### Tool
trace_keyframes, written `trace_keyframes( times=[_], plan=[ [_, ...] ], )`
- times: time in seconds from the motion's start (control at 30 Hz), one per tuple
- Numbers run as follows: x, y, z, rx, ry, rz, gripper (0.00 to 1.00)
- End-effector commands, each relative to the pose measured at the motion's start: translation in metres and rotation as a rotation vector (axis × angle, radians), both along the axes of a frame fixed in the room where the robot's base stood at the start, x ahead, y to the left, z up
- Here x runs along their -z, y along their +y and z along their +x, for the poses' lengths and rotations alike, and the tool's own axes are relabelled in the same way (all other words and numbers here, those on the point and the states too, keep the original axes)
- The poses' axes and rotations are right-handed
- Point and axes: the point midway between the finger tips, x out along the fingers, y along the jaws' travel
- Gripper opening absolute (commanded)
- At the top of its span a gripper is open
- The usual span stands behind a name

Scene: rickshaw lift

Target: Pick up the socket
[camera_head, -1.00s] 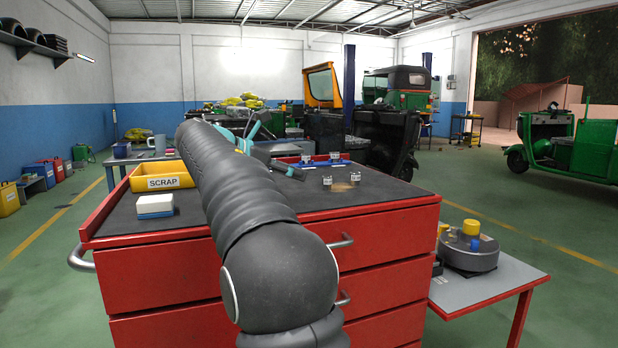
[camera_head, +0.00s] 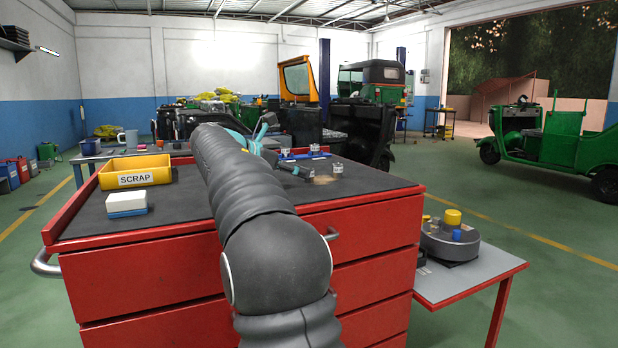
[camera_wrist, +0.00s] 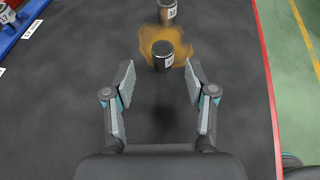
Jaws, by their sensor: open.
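A dark socket with a silver top and a white label (camera_wrist: 162,58) stands upright on an orange-brown stain on the black mat. It sits just beyond and between the fingertips of my gripper (camera_wrist: 160,78), which is open and empty. A second labelled socket (camera_wrist: 167,11) stands behind it, cut by the top edge of the wrist view. In the head view one silver socket (camera_head: 337,168) shows near the stain. My gripper (camera_head: 298,171) is partly behind my arm there, and the nearer socket cannot be made out clearly.
A blue rail (camera_wrist: 32,28) with another socket (camera_wrist: 7,13) is at upper left of the wrist view. The red cart (camera_head: 140,258) carries a yellow SCRAP bin (camera_head: 135,171) and a blue-white block (camera_head: 127,204). The cart's right edge (camera_wrist: 268,90) is close.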

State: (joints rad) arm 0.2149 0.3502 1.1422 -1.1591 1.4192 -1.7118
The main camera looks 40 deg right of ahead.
Motion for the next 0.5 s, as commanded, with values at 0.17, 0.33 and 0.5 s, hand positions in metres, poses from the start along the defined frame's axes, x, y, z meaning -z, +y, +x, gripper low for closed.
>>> trace_keyframes(
  times=[0.17, 0.33, 0.5],
  plan=[
    [0.010, -0.023, -0.004, 0.005, 0.000, 0.001, 0.56],
    [0.017, -0.042, -0.004, 0.004, 0.001, 0.001, 0.56],
    [0.017, -0.045, -0.004, 0.001, -0.001, 0.000, 0.56]
  ],
)
